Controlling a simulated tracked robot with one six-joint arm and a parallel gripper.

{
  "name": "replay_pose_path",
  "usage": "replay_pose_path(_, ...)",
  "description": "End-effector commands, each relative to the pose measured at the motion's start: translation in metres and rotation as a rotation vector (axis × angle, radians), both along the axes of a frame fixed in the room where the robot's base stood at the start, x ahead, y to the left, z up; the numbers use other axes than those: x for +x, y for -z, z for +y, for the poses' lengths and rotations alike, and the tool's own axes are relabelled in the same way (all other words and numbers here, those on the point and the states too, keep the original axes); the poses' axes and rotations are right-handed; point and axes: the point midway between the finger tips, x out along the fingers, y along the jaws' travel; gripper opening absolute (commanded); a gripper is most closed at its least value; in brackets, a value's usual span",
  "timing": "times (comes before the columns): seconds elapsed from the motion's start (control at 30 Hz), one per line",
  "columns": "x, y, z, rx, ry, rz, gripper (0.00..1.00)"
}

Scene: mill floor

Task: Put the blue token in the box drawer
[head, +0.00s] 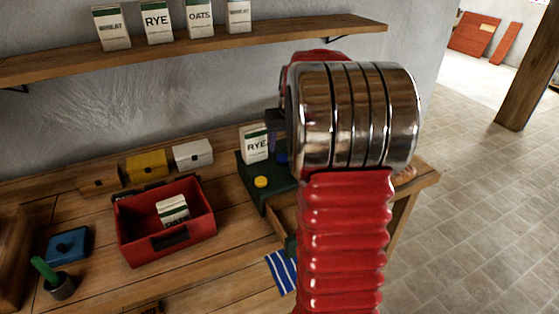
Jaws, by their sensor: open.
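A dark green box (246,174) stands on the bench, partly behind my arm. The blue token (282,158) lies on its top, partly hidden by my arm. The box drawer (279,222) appears pulled out toward the front, with a wooden inside; its right part is hidden by my arm. My gripper (273,134) is mostly hidden behind my metal wrist. Its dark part shows just above the blue token; it is open, and I cannot tell whether it touches the token.
A yellow token (261,182) and a RYE packet (254,144) are also on the box. A red toolbox (128,227) holding a packet stands to the left. Small yellow (147,166) and white (193,154) boxes stand behind it. A shelf (270,38) with packets hangs above.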

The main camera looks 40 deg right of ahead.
Motion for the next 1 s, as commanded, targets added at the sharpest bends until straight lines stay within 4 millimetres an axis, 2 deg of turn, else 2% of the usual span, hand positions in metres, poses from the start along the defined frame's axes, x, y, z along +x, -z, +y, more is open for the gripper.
replay_pose_path(0.43,0.002,0.007,-0.001,0.000,0.000,0.001,0.51)
replay_pose_path(0.8,0.016,0.047,-0.005,0.002,0.000,0.002,0.51)
replay_pose_path(1.0,0.019,0.053,-0.007,0.000,0.000,-0.001,0.51)
